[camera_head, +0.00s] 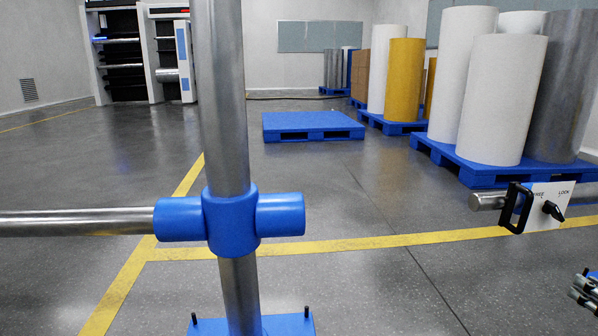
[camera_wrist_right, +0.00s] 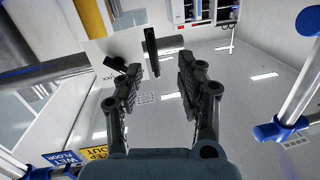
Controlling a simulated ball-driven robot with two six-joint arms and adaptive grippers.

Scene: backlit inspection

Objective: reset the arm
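My right gripper (camera_head: 583,290) shows only in part at the lower right edge of the head view. In the right wrist view my right gripper (camera_wrist_right: 158,72) has its two dark fingers apart with nothing held between them. A black handle (camera_head: 517,208) is on a white panel (camera_head: 541,218) with a black knob (camera_head: 552,210) and lettering reading LOCK. In the head view the gripper is below and right of this panel. The handle also shows in the right wrist view (camera_wrist_right: 151,48), beyond the fingertips and apart from them. My left gripper is in neither view.
A metal post (camera_head: 222,110) with a blue joint (camera_head: 230,222) and a side rail (camera_head: 75,222) stands close in front. White rolls (camera_head: 503,100) stand on a blue pallet (camera_head: 480,168) at right. An empty blue pallet (camera_head: 312,125) lies beyond open floor. Floor signs (camera_wrist_right: 95,153) show in the wrist view.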

